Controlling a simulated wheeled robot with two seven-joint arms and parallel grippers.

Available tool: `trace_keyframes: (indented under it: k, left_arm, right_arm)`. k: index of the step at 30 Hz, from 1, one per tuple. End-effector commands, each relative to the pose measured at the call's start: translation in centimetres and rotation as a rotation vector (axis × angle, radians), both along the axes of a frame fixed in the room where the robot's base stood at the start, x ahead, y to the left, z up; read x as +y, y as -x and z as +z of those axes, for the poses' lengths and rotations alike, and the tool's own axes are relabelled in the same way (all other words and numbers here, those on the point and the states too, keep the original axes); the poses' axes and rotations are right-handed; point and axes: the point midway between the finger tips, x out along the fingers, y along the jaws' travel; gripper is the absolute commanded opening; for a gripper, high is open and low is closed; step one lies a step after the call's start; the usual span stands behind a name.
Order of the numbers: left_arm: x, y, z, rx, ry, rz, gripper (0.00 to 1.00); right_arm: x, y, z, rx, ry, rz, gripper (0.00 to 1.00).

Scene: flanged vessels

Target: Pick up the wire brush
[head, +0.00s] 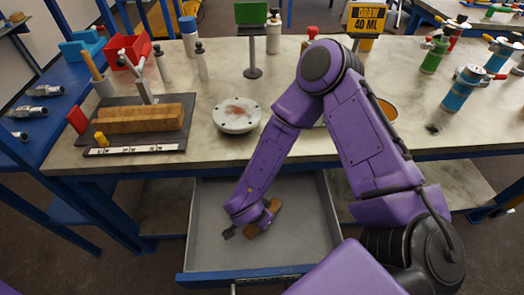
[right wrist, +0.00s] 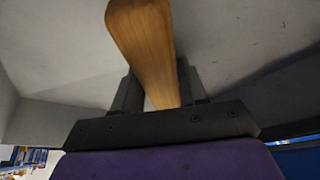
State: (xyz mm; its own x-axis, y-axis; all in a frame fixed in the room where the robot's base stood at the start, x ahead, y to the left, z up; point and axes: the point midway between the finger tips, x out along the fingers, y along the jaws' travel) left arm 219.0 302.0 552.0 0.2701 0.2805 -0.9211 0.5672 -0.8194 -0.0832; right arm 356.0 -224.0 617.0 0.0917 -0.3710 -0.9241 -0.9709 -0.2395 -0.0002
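The wire brush is in the open drawer under the bench. Its wooden handle (head: 275,205) shows beside my right gripper (head: 250,226) in the head view. In the right wrist view the handle (right wrist: 146,42) runs between the two dark fingers of the right gripper (right wrist: 160,92), which press close on both its sides. The gripper looks shut on it. The bristles are hidden or too small to make out. I cannot tell whether the brush touches the drawer floor. My left gripper is not in view.
The grey drawer (head: 205,245) has walls around my right gripper and looks otherwise empty. The bench top (head: 215,160) above holds a round flanged lid (head: 237,115), a board with a wooden block (head: 138,118), a red bin (head: 128,50) and several vessels at right.

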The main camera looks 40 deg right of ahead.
Motion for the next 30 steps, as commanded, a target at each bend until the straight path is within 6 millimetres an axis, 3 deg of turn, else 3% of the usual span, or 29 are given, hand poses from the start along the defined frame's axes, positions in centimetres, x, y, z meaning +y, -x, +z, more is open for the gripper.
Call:
trace_keyframes:
  k: [3, 13, 18, 25, 27, 28, 30]
  left_arm:
    - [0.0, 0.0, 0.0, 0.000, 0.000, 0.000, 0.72]
    - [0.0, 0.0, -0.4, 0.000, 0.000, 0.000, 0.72]
    - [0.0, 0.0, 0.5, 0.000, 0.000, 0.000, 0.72]
    - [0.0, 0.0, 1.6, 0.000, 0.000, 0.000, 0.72]
    - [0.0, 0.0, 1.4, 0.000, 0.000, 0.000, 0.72]
    - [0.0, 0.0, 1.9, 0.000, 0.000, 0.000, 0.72]
    - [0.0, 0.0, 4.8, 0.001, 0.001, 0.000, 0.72]
  right_arm:
    - [0.0, 0.0, 0.0, 0.000, 0.000, 0.000, 0.04]
    - [0.0, 0.0, 0.4, -0.002, 0.000, 0.001, 0.04]
    - [0.0, -0.2, 4.0, -0.006, -0.002, -0.002, 0.04]
    - [2.4, 4.4, 9.9, -0.003, -0.001, 0.005, 0.04]
    - [3.3, 6.2, 10.5, 0.002, 0.000, 0.007, 0.04]
    - [3.6, 7.0, 11.2, 0.003, 0.002, 0.007, 0.04]
    - [4.3, 8.3, 12.7, 0.007, 0.005, 0.007, 0.04]
